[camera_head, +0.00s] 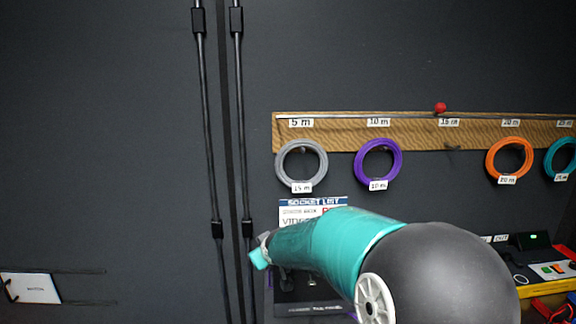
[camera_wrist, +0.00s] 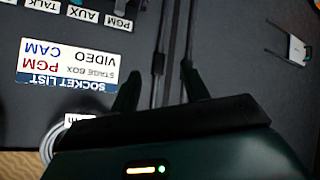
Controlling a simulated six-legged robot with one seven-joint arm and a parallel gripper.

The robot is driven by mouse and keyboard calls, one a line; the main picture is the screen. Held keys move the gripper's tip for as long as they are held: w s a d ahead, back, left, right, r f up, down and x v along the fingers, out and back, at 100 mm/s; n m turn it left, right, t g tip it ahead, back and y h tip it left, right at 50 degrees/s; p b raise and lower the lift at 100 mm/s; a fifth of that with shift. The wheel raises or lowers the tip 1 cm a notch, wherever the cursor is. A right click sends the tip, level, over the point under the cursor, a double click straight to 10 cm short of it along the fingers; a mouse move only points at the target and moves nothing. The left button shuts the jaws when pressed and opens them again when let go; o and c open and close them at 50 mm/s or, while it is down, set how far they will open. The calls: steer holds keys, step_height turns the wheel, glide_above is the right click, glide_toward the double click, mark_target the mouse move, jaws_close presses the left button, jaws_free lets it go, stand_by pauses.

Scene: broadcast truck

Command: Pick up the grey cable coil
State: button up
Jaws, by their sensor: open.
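The grey cable coil (camera_head: 281,172) hangs on a peg under the "5 m" label of the wooden board in the head view. It carries a white tag reading "15 m". In the wrist view, which is upside down, part of the grey coil (camera_wrist: 46,147) shows at the lower left, partly hidden by my gripper's body. My gripper (camera_wrist: 160,82) is open, with nothing between its two dark fingers. The fingers point at the dark wall and cables, to one side of the coil and apart from it.
A purple coil (camera_head: 362,174), an orange coil (camera_head: 490,167) and a teal coil (camera_head: 551,170) hang along the wooden board (camera_head: 345,137). A socket list sign (camera_head: 300,204) is below the grey coil. Vertical cables (camera_head: 208,130) run at left. Equipment stands at lower right.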

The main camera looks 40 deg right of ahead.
steer(key=d+r+m+t, duration=0.1)
steer(key=d+r+t, duration=0.15)
steer(key=d, duration=0.25)
steer(key=d+r+t, duration=0.1)
steer(key=d+r, duration=0.2)
steer(key=d, duration=0.2)
steer(key=m+t+h, duration=0.2)
steer(key=t+h, duration=0.2)
glide_toward(325, 162)
steer(key=shift+g, duration=0.25)
steer(key=x, duration=0.5)
steer(key=shift+w+a+f, duration=0.15)
steer(key=shift+w+a, duration=0.05)
steer(key=shift+w, duration=0.15)
steer(key=shift+d+r+x, duration=0.15)
steer(key=shift+x, duration=1.25)
steer(key=shift+d+r+x, duration=0.1)
steer(key=shift+r+x, duration=0.1)
steer(key=shift+x, duration=1.2)
steer(key=shift+s+r, duration=0.1)
jaws_close()
